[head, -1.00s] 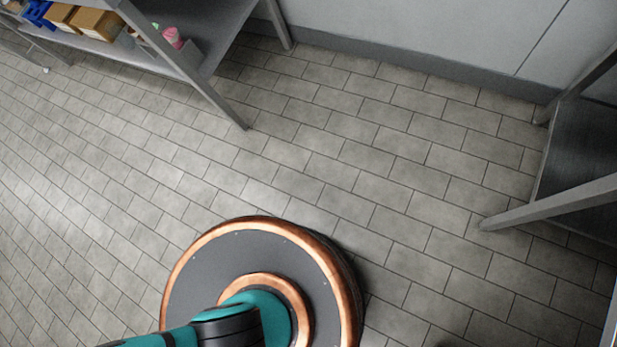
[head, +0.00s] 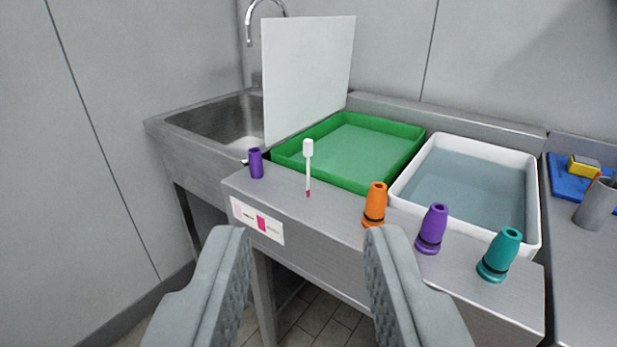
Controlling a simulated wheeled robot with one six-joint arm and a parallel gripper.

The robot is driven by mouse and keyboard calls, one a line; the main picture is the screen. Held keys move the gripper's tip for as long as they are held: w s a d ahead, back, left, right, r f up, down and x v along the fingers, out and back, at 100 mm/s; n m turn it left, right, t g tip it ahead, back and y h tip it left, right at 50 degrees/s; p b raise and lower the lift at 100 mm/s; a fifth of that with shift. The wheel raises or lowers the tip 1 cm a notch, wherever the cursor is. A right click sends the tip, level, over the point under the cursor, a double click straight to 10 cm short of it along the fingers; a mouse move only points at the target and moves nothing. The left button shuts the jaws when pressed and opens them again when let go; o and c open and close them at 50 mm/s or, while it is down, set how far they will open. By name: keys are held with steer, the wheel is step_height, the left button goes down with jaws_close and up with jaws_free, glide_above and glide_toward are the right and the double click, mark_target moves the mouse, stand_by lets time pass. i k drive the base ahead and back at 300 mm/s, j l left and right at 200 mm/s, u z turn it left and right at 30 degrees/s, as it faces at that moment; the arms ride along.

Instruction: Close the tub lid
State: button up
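The green tub (head: 357,181) sits on the metal counter, left of a white tub. A flat white lid (head: 307,78) stands upright along the green tub's left side, so the tub is uncovered. Whether the lid is hinged to the tub is too small to tell. My gripper (head: 306,236) is in the foreground, below and in front of the counter's front edge. Its two grey fingers are wide apart with nothing between them, clear of the lid and tub.
Orange (head: 375,205), purple (head: 432,229) and teal (head: 499,255) cones stand along the counter's front. A white-headed stick (head: 308,165) and a small purple cup (head: 256,163) stand left of them. A white tub (head: 530,190) holds water-like grey-blue.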

mark_target(307, 60)
steer(key=i+j+z, duration=0.1)
steer(key=z, duration=0.6)
steer(key=i+j+z, duration=0.1)
steer(key=j+z, duration=0.35)
steer(key=j, duration=0.45)
steer(key=j+z, duration=0.45)
steer(key=j, duration=1.15)
steer(key=k+j, duration=0.1)
steer(key=j, duration=0.6)
steer(key=j+z, duration=0.1)
steer(key=j, duration=0.55)
steer(key=k, duration=0.05)
